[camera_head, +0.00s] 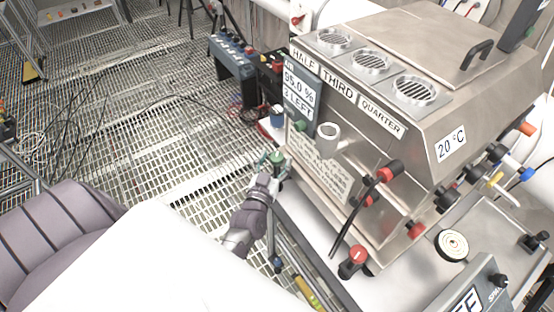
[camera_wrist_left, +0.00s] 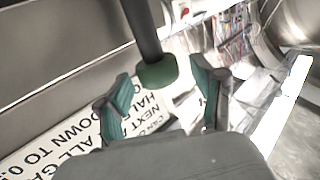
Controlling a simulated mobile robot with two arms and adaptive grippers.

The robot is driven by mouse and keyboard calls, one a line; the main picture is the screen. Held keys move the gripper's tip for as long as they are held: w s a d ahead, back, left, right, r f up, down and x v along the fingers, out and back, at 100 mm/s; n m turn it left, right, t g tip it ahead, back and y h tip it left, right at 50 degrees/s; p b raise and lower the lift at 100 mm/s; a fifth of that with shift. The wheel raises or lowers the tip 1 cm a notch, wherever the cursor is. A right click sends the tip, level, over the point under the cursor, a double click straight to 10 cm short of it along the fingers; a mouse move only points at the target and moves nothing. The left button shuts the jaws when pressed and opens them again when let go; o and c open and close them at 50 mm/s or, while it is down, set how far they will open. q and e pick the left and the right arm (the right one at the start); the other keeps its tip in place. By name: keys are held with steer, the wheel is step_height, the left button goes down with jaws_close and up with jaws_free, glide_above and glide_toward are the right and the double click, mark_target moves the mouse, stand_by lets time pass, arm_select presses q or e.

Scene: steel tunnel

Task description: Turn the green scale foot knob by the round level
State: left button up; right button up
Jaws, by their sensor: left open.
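A green knob (camera_wrist_left: 158,72) on the end of a dark rod shows in the left wrist view, between and beyond the fingertips. A small green knob (camera_head: 300,126) shows in the head view below the grey display panel; I cannot tell if it is the same one. My left gripper (camera_head: 275,158) is open, with green finger pads, by the machine's left front corner. Its fingers also show in the wrist view (camera_wrist_left: 162,88), apart and empty. A round cream disc with dark rings (camera_head: 452,244) lies at the lower right; I cannot tell if it is the level. My right gripper is out of view.
A steel machine (camera_head: 400,150) with labelled round grates fills the right. A lettered sign (camera_head: 320,165) is on its front. Red-and-black knobs (camera_head: 388,171) stick out of it. A blue-grey box (camera_head: 232,55) stands behind my gripper. Open grating floor (camera_head: 180,120) lies left.

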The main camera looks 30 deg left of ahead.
arm_select(q)
steer(key=shift+x, duration=0.8)
steer(key=c, duration=1.2)
steer(key=shift+o, duration=0.2)
steer(key=shift+a+m+t+h+b, duration=0.15)
steer(key=shift+m+t+h+b, duration=0.15)
steer(key=shift+m+h+b, duration=1.25)
steer(key=shift+m+h, duration=0.55)
steer(key=shift+h, duration=1.2)
steer(key=shift+r, duration=0.1)
steer(key=o, duration=1.2)
steer(key=shift+c, duration=0.2)
